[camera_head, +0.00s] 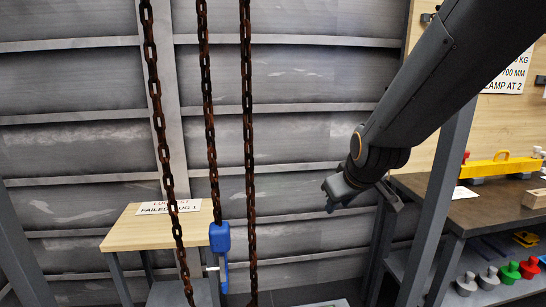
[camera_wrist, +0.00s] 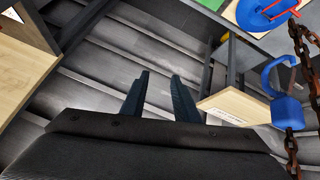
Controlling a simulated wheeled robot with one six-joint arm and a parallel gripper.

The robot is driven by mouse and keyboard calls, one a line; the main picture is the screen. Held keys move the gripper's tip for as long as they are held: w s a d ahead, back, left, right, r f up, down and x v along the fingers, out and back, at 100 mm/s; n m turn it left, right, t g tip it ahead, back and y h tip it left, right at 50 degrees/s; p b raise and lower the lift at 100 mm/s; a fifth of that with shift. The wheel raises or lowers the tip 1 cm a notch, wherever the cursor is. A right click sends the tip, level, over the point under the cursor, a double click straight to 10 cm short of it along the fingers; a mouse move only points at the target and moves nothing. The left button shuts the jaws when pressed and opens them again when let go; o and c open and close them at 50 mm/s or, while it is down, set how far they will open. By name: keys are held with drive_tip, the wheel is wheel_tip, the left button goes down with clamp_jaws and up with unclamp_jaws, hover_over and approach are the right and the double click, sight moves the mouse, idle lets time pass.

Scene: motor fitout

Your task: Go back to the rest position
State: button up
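My gripper (camera_head: 362,196) hangs at the end of my dark arm, right of the middle in the head view, in front of the grey ribbed wall. In the wrist view its two dark fingers (camera_wrist: 160,98) stand apart with nothing between them, so it is open and empty. It touches nothing that I can see.
Rusty chains (camera_head: 250,150) hang left of my gripper; one carries a blue hook (camera_head: 220,240). A small wooden table (camera_head: 125,234) with a sign stands behind them. At right is a dark workbench (camera_head: 480,212) with a yellow bar (camera_head: 495,167) and several coloured weights below.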

drive_tip(key=s+d+f+m+g, duration=0.1)
drive_tip(key=s+f, duration=0.4)
drive_tip(key=s, duration=0.5)
drive_tip(key=s+d+f+m+g, duration=0.1)
drive_tip(key=s+f+m+g, duration=0.3)
drive_tip(key=s, duration=0.7)
wheel_tip(320, 180, down, 2)
drive_tip(key=g, duration=0.2)
drive_tip(key=shift+s+d+g, duration=0.15)
drive_tip(key=shift+d+g, duration=0.15)
drive_tip(key=shift+d, duration=0.1)
drive_tip(key=shift+s+a, duration=0.1)
